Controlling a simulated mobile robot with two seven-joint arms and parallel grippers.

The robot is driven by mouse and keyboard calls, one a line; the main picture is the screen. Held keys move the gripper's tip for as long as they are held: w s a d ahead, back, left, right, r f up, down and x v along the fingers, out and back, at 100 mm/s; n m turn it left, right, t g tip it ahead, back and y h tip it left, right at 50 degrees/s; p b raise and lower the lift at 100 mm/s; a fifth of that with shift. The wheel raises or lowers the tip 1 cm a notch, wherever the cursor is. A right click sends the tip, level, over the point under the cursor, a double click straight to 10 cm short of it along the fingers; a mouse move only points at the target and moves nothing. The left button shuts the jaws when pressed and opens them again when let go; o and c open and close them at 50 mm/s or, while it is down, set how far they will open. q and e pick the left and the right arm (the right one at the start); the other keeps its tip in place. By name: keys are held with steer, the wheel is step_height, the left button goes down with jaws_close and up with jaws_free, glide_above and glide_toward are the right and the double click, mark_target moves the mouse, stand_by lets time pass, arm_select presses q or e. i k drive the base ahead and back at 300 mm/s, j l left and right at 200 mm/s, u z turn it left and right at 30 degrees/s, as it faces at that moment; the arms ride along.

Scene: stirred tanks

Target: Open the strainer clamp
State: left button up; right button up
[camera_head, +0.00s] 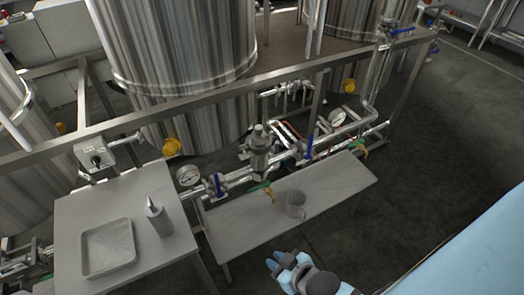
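The strainer (260,142) looks like the upright metal body in the pipe run, in front of the large steel tank. A clamp on it is too small to make out, so I cannot tell whether it is open or shut. My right gripper (279,263) is at the bottom centre, below and apart from the strainer, with the bench between them in the picture. It touches nothing that I can see; its finger gap is unclear. My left gripper is not in view.
Blue-handled valves (218,185) and gauges (188,175) line the pipe. Floor at right is clear.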

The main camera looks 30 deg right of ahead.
mark_target(264, 150)
steer(key=l+z, duration=0.4)
steer(key=i+l+z, duration=0.15)
steer(key=z, duration=0.25)
steer(key=i+l+z, duration=0.15)
steer(key=l+z, duration=0.25)
steer(key=j, duration=0.1)
